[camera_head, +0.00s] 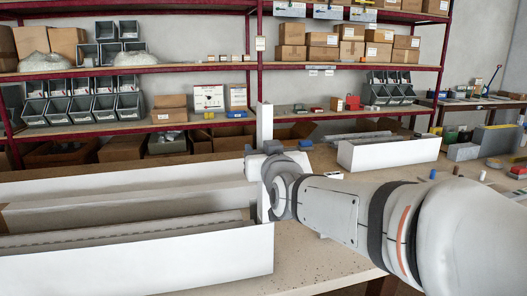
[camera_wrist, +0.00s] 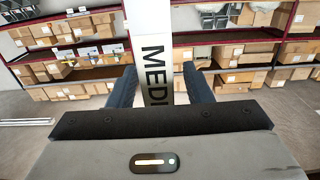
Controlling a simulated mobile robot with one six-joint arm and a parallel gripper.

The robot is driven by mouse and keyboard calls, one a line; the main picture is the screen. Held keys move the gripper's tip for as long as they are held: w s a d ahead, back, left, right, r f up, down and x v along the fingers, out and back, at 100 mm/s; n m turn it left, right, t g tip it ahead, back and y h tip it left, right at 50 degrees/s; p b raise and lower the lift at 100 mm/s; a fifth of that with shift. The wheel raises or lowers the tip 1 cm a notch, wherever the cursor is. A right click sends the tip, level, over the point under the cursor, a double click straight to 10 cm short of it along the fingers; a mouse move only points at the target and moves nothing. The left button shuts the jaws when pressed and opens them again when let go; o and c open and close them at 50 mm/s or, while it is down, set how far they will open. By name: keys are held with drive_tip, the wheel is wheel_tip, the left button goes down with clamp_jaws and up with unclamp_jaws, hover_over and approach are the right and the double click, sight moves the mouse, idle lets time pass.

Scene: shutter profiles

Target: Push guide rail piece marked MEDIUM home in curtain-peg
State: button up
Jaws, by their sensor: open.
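The white guide rail piece (camera_wrist: 156,58) shows in the wrist view with dark letters reading "MEDI"; the rest of the word is hidden behind my gripper. My gripper (camera_wrist: 159,76) is open, with one dark finger on each side of the piece. I cannot tell whether either finger touches it. In the head view a white upright piece (camera_head: 264,124) rises just behind my gripper (camera_head: 262,165), whose fingers are largely hidden there. The lower end of the piece and the curtain-peg cannot be made out in either view.
A long white open box (camera_head: 140,262) holding grey profiles lies on the bench at the left. Another white box (camera_head: 392,153) with profiles lies at the right. Shelves (camera_head: 160,69) with bins and cartons stand behind. Bare bench (camera_head: 310,262) shows below my arm.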

drive_tip(key=shift+s, duration=0.15)
drive_tip(key=v, duration=0.7)
drive_tip(key=shift+s+d, duration=0.15)
drive_tip(key=shift+s, duration=0.1)
drive_tip(key=s+d+f+g+h+p, duration=0.1)
drive_tip(key=s+d+f+g+p, duration=0.15)
drive_tip(key=f, duration=0.25)
drive_tip(key=s+d+f+g+h+p, duration=0.1)
drive_tip(key=s+d+f+g, duration=0.15)
drive_tip(key=f+g, duration=0.2)
drive_tip(key=s+d+f+m+g+h+p, duration=0.1)
drive_tip(key=s+d+f+g+p, duration=0.1)
drive_tip(key=s+d+f+g, duration=0.2)
drive_tip(key=s+d+f+m+g+h+p, duration=0.1)
drive_tip(key=s+d+f+m+g, duration=0.1)
drive_tip(key=s, duration=0.7)
wheel_tip(320, 180, down, 2)
drive_tip(key=d+g, duration=0.1)
drive_tip(key=d, duration=0.1)
drive_tip(key=shift+s+d+f+g+h+p, duration=0.2)
drive_tip(key=shift+s+d+g+h+p, duration=0.1)
drive_tip(key=shift+s+g+p, duration=0.1)
drive_tip(key=shift+w, duration=0.1)
drive_tip(key=shift+c, duration=0.6)
drive_tip(key=shift+c, duration=0.4)
